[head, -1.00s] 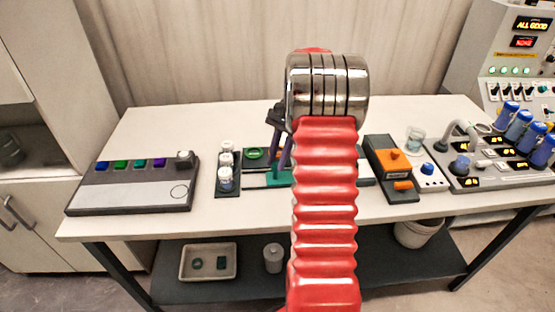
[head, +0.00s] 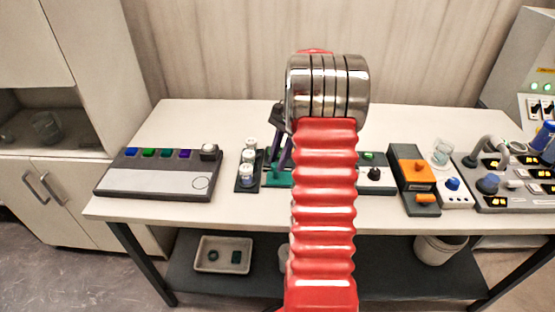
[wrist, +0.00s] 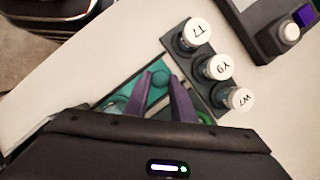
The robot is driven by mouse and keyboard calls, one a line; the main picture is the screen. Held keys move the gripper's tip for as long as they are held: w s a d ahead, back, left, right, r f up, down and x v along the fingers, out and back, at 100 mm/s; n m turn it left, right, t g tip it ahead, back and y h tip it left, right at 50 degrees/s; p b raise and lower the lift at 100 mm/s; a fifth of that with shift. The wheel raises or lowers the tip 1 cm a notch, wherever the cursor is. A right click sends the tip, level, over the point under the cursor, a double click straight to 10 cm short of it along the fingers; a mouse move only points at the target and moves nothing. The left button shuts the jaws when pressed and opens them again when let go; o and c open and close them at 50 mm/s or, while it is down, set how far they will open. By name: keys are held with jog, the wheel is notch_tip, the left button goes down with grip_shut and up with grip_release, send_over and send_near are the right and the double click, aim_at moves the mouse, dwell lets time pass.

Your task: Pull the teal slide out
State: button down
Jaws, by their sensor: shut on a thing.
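The teal slide (wrist: 153,92) is a flat teal plate with a round teal knob, low at the table's middle. In the head view the teal slide (head: 279,180) shows just left of my red arm, which hides its right part. My gripper (wrist: 171,83) has two purple fingers, shut on the slide by its knob; the fingers cover part of the plate. In the head view my gripper (head: 279,168) reaches down to the slide from above. The housing around the slide is mostly hidden behind my arm and wrist.
A dark rack (wrist: 207,80) with white-capped vials stands close beside the slide, left of it in the head view. A grey button panel (head: 158,177) lies further left. An orange-topped device (head: 417,172) is to the right. The table's front strip is clear.

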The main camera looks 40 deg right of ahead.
jog(key=shift+w+a+r, duration=0.1)
jog(key=shift+w+a, duration=0.1)
jog(key=shift+w, duration=0.1)
jog(key=c, duration=1.8)
grip_release()
jog(key=shift+s, duration=0.1)
jog(key=shift+d, duration=0.1)
jog(key=v, duration=1.3)
jog(key=shift+r, duration=0.2)
jog(key=shift+d, duration=0.1)
